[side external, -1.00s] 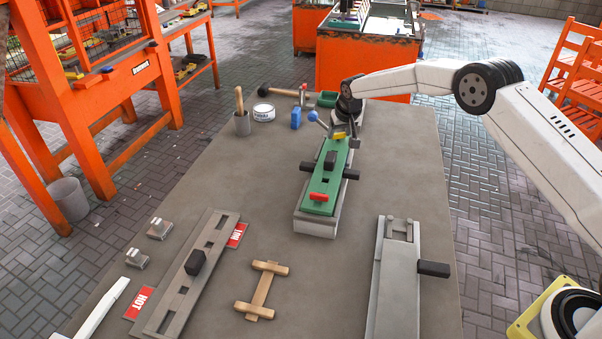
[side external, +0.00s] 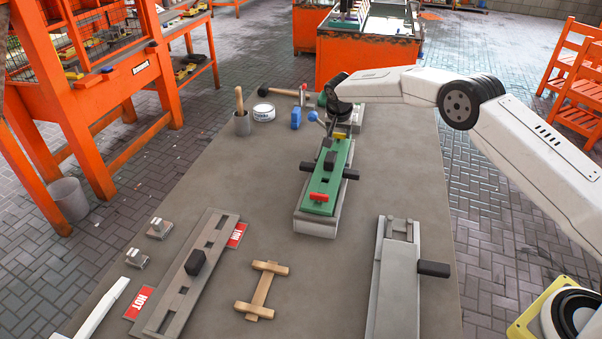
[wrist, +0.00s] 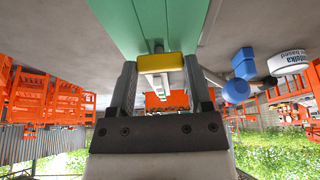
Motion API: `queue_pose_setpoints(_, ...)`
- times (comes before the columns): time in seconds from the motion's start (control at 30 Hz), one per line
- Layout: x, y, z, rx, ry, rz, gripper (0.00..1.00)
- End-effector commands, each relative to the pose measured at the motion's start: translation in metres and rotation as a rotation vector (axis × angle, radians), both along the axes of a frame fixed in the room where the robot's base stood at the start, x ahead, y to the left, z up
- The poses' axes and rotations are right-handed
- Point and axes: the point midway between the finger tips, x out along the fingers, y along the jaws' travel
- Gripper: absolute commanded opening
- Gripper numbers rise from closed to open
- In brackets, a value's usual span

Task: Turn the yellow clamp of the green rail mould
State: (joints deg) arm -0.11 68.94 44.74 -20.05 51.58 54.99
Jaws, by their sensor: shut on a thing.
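The green rail mould (side external: 336,178) lies on a pale base on the grey table. Its green top also fills the upper middle of the wrist view (wrist: 125,25). The yellow clamp (side external: 341,135) is at the mould's far end, partly hidden by my gripper (side external: 337,125) in the side view. In the wrist view the yellow clamp (wrist: 160,62) lies crosswise between the fingertips of my gripper (wrist: 160,72). My gripper is shut on it. A red clamp (side external: 319,197) sits at the mould's near end.
A blue-ball lever (side external: 312,116) stands close left of my gripper. A blue block (side external: 296,118), a white tub (side external: 263,112) and a mallet (side external: 275,91) are behind left. A grey mould (side external: 397,290) is front right.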

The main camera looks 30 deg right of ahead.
Motion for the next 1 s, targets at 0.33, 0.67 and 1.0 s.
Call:
queue_pose_setpoints(0.33,-0.0004,0.0003,-0.0006,0.001,0.002,-0.007,0.05)
queue_pose_setpoints(0.67,-0.0003,0.0003,-0.0004,0.001,0.001,-0.005,1.00)
queue_pose_setpoints(1.0,-0.0017,0.0025,0.0071,0.001,-0.001,-0.005,1.00)
